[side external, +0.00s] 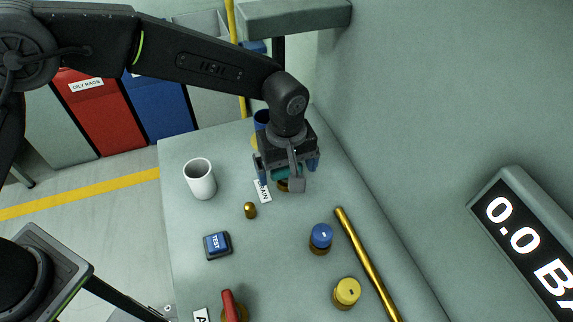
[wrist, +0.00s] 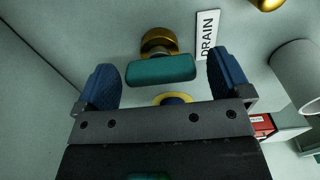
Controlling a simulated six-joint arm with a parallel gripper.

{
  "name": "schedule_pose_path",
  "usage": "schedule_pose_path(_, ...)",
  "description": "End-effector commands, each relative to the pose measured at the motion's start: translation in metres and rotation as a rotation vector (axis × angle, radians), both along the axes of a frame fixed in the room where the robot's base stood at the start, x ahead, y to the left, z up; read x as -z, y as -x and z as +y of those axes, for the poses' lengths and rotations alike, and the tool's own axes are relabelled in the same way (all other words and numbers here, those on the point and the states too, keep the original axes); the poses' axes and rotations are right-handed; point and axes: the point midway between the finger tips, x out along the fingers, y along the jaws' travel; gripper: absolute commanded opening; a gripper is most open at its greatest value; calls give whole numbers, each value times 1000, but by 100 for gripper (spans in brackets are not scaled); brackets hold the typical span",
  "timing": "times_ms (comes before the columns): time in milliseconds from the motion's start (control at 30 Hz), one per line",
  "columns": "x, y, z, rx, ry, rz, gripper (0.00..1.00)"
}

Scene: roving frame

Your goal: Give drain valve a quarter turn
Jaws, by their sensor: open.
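The drain valve has a teal bar handle (wrist: 160,69) on a round brass base (wrist: 158,42), beside a white label reading DRAIN (wrist: 207,36). In the side external view the teal handle (side external: 288,171) shows only in part under my gripper, with the label (side external: 262,191) to its left. My gripper (wrist: 164,84) is open, its blue fingers on either side of the handle's ends, with a visible gap at each side. In the side external view my gripper (side external: 287,167) is low over the valve. Contact with the handle cannot be made out.
A white cup (side external: 200,179), a small brass knob (side external: 250,210) and a blue TEST button (side external: 217,245) lie left and nearer. A blue knob (side external: 321,238), a yellow knob (side external: 346,292), a red handle (side external: 231,306) and a brass pipe (side external: 366,262) are nearer. A wall with a display (side external: 530,245) stands right.

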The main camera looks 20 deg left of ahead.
Motion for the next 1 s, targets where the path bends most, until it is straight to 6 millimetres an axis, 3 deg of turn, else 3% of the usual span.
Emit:
schedule_pose_path(133,0,0,0,0,0,0,95)
schedule_pose_path(633,-1,0,0,0,0,0,47)
schedule_pose_path(1000,-1,0,0,63,-1,1,46)
